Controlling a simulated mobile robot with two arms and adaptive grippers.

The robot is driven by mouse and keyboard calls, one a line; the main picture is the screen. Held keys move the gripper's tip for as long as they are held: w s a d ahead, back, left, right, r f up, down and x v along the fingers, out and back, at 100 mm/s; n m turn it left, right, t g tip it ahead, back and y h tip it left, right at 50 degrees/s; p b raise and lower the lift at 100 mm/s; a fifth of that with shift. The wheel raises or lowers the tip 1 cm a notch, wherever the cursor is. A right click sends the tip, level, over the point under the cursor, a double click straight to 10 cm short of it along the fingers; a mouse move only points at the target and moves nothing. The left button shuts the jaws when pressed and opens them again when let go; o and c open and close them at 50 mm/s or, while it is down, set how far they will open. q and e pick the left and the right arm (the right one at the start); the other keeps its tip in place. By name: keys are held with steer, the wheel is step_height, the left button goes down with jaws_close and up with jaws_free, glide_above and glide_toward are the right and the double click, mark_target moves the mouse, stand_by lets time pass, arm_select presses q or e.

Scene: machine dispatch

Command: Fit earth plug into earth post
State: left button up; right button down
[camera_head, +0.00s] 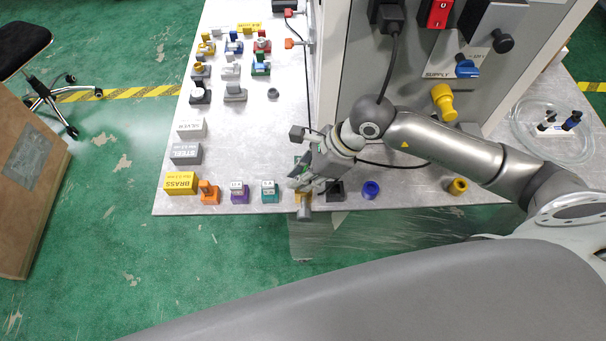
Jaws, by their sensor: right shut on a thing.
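My right gripper (305,182) is low over the front part of the grey table, close to its front edge. It is shut on a small part, mostly hidden by the fingers. A yellowish bit and a short grey cylinder (304,213) show just below the fingertips; I cannot tell whether they belong to the held part or stand on the table. Bits of green show beside the gripper. I cannot identify the earth plug or the earth post for certain. My left gripper is not in view.
Orange (209,192), purple (239,192) and teal (269,191) blocks stand left of the gripper; a black block (336,191) and blue ring (371,189) stand right. BRASS (181,183), STEEL (186,154) and SILVER (191,128) labels line the left. A grey cabinet (350,75) rises behind.

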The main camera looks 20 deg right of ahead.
steer(key=c, duration=1.4)
jaws_free()
steer(key=shift+o, duration=0.2)
steer(key=shift+r+p, duration=0.85)
steer(key=shift+r, duration=0.9)
